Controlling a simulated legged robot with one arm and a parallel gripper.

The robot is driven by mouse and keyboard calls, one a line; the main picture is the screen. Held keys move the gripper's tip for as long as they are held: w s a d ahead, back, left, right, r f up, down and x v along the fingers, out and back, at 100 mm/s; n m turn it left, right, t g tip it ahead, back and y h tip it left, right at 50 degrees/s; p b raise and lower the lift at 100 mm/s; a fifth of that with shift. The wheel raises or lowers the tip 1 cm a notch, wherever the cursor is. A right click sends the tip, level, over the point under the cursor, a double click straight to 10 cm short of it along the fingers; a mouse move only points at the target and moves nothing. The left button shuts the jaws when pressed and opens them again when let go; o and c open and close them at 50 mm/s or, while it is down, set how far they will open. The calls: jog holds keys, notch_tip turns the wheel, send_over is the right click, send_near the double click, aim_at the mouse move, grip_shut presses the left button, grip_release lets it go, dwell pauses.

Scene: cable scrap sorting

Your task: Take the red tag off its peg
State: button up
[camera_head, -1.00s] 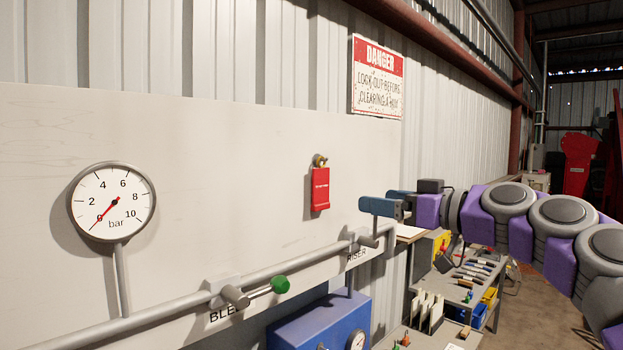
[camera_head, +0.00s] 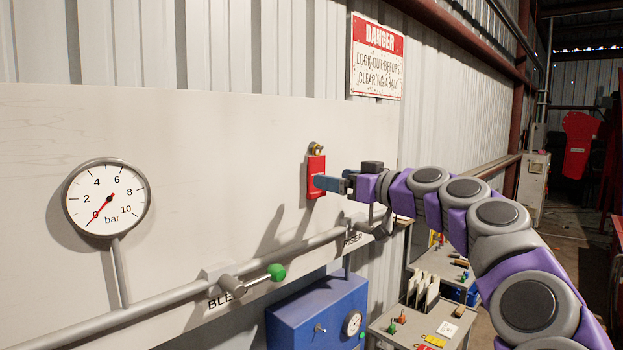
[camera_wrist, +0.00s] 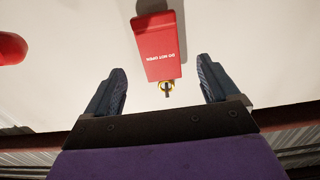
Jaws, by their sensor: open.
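The red tag (camera_head: 316,175) hangs from a brass-coloured peg (camera_head: 316,148) on the white board. In the wrist view the tag (camera_wrist: 159,45) appears upside down with the words "DO NOT OPEN", and the peg (camera_wrist: 167,88) shows at its lower edge. My gripper (camera_head: 320,183) is in front of the tag in the head view and covers part of its right side. In the wrist view my gripper (camera_wrist: 162,80) is open, with one finger on each side of the peg end of the tag. White board shows between the fingers and the tag.
A pipe (camera_head: 180,296) with a green-knobbed valve (camera_head: 276,271) runs along the board below. A pressure gauge (camera_head: 107,199) is at left, and a blue box (camera_head: 300,325) stands below. In the wrist view a red rounded thing (camera_wrist: 10,48) is at the left edge.

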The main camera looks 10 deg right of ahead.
aim_at(317, 171)
jog(key=x, duration=0.1)
jog(key=p+x, duration=0.1)
jog(key=x, duration=0.1)
jog(key=a+x, duration=0.1)
jog(key=x, duration=0.1)
jog(key=shift+s+r, duration=0.1)
jog(key=shift+s, duration=0.15)
jog(key=shift+a, duration=0.15)
jog(key=shift+c, duration=0.7)
jog(key=shift+d, duration=0.2)
jog(key=shift+c, duration=0.7)
jog(key=shift+w+d, duration=0.2)
jog(key=shift+d, duration=0.65)
jog(key=c, duration=0.3)
jog(key=shift+s+d, duration=0.2)
jog(key=shift+d, duration=0.15)
jog(key=c, duration=0.3)
jog(key=shift+c, duration=0.8)
jog(key=shift+w+a, duration=0.15)
jog(key=shift+a, duration=0.75)
jog(key=shift+c, duration=0.4)
